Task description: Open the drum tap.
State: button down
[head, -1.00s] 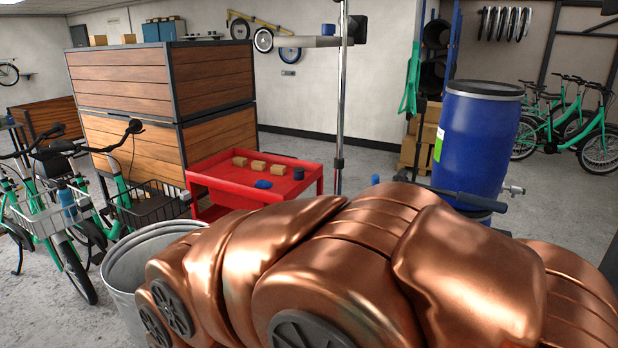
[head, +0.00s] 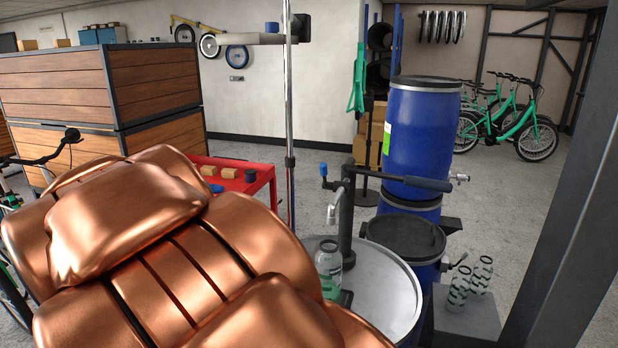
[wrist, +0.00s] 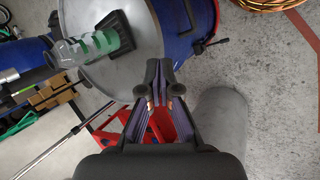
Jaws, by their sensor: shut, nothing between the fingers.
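A blue drum (head: 420,130) stands raised at the right in the head view, with a small silver tap (head: 459,178) on its right side. A second tap-like fitting (head: 455,262) shows lower down, beside the black-lidded drum (head: 405,236). I cannot tell whether either is open. A grey pump with a spout (head: 345,205) and a long handle rises from a grey-topped drum (head: 385,290). A clear bottle (head: 328,262) stands below the spout. My gripper (wrist: 163,90) is shut and empty, apart from the grey drum top (wrist: 130,75) in the wrist view. The head view does not show it.
My copper-coloured arm covers the lower left of the head view. A grey block with coiled springs (head: 468,312) stands right of the drums. A dark post (head: 560,180) bounds the right. A red bench (head: 240,178) is behind. Open floor (head: 500,200) lies beyond the drums.

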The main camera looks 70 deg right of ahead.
jog(key=w+d+r+m+g+h+b, duration=0.2)
jog(key=w+d+r+g+h+b, duration=0.1)
jog(key=d, duration=0.7)
jog(key=w+d+r+m+g+h+b, duration=0.2)
jog(key=d+r, duration=0.4)
jog(key=d, duration=0.5)
jog(key=w+d+r+m+g+h+b, duration=0.3)
jog(key=w+d+r+g+h+b, duration=0.1)
jog(key=d, duration=0.6)
jog(key=shift+w+d+r+g+h+b, duration=0.15)
jog(key=shift+w+r+g+h+b, duration=0.3)
jog(key=shift+r+g+h, duration=0.2)
jog(key=shift+s+f, duration=0.1)
jog(key=s+d+r, duration=0.1)
jog(key=s+d, duration=0.3)
jog(key=s, duration=0.4)
jog(key=shift+s+p, duration=0.2)
jog(key=shift+p, duration=0.25)
